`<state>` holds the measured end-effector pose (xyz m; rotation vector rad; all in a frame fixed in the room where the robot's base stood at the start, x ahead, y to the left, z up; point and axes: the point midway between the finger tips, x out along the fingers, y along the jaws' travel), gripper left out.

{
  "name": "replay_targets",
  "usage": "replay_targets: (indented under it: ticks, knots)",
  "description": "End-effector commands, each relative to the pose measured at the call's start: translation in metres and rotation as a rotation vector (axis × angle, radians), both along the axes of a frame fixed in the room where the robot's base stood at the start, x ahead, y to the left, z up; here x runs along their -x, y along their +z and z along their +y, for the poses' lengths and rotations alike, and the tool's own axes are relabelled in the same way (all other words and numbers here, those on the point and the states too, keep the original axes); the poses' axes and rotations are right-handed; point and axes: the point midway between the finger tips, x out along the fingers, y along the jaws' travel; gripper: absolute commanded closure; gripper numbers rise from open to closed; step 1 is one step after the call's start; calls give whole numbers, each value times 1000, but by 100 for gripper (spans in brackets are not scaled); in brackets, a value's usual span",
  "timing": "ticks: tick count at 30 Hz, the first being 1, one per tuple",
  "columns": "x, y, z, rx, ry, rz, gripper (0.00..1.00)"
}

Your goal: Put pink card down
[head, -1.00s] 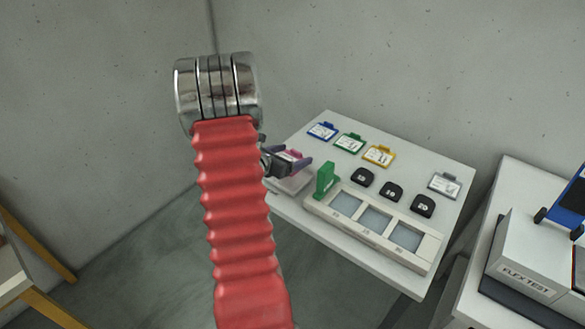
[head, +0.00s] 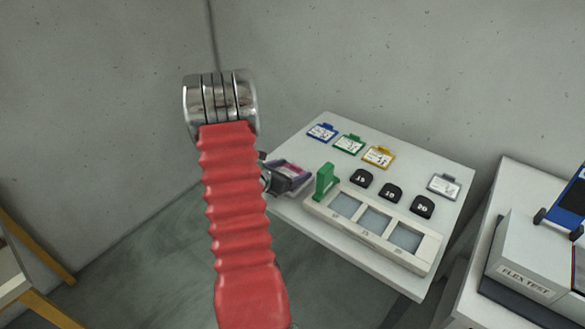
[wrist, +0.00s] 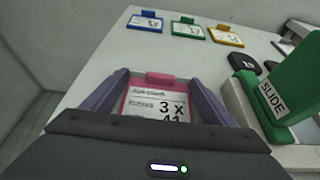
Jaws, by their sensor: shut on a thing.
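The pink card (wrist: 155,100) has a white label with the print "3 X" and a pink tab at its top. In the wrist view it lies between the two purple fingers of my gripper (wrist: 157,95), which is shut on it. In the head view my gripper (head: 287,172) and the pink card (head: 290,168) are at the left end of the white table (head: 300,209), low over its top. I cannot tell whether the card touches the table. My red arm stands in front to the left.
Blue (head: 322,132), green (head: 349,144) and yellow (head: 378,157) cards lie along the back, with a grey card (head: 444,186) at right. A tray with windows (head: 425,262) and a green slide (head: 326,182) stands close right of my gripper. Several black numbered pieces (head: 392,191) lie behind it.

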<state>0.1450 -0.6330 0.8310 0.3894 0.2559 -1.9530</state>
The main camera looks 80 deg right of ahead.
Motion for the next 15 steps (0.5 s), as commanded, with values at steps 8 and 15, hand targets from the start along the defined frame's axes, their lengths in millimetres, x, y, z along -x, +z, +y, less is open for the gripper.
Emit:
replay_targets:
  ticks: [8, 15]
  knots:
    - [0, 0, 0, 1, 0, 0, 43]
    - [0, -1, 0, 1, 0, 0, 13]
